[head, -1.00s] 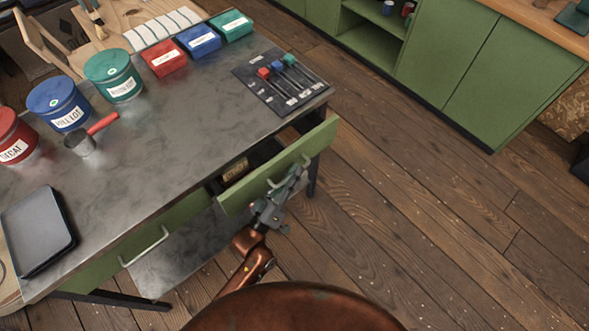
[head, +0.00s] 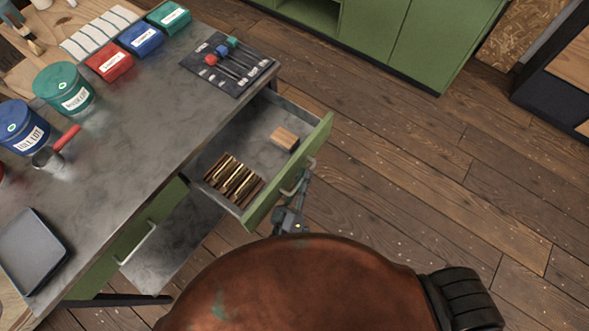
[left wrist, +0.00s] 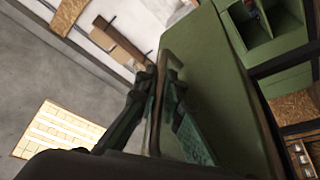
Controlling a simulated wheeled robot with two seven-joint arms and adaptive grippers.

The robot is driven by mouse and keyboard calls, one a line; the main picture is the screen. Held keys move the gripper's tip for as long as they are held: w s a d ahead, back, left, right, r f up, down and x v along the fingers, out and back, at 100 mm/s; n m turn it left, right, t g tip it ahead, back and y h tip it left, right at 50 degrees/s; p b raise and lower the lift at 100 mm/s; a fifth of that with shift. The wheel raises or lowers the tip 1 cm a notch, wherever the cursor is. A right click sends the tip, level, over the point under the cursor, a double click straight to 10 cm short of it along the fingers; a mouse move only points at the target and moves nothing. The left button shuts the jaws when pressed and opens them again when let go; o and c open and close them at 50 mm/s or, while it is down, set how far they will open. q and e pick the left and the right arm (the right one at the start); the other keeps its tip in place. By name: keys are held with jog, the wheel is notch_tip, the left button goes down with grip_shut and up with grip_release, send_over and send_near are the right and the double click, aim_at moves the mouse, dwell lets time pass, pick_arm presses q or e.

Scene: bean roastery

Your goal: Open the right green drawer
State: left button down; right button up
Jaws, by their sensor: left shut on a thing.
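The right green drawer (head: 291,168) is pulled well out of the metal-topped table in the head view. A wooden block (head: 285,138) and a row of brown and brass-coloured pieces (head: 233,181) lie inside it. My left gripper (head: 300,192) is at the drawer's front, shut on the pale bar handle (head: 303,175). In the left wrist view the fingers (left wrist: 160,85) close around the handle (left wrist: 158,100), beside the green drawer front (left wrist: 205,85). Part of the gripper and arm is hidden behind my copper-coloured body. My right gripper is not in view.
The tabletop holds a grey tray (head: 32,252), a scoop (head: 56,150), tins, coloured boxes and a dark mat (head: 228,65). A second, closed green drawer (head: 125,245) is at the left. Green cabinets (head: 400,35) stand at the back. Wooden floor to the right is clear.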

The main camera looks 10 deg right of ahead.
pick_arm(q)
jog(key=shift+s+d+f, duration=0.1)
jog(key=shift+s+d, duration=0.25)
jog(key=shift+s, duration=0.05)
jog(key=c, duration=2.3)
grip_release()
jog(key=v, duration=0.7)
jog(key=shift+s+a+f, duration=0.1)
jog(key=shift+s, duration=0.1)
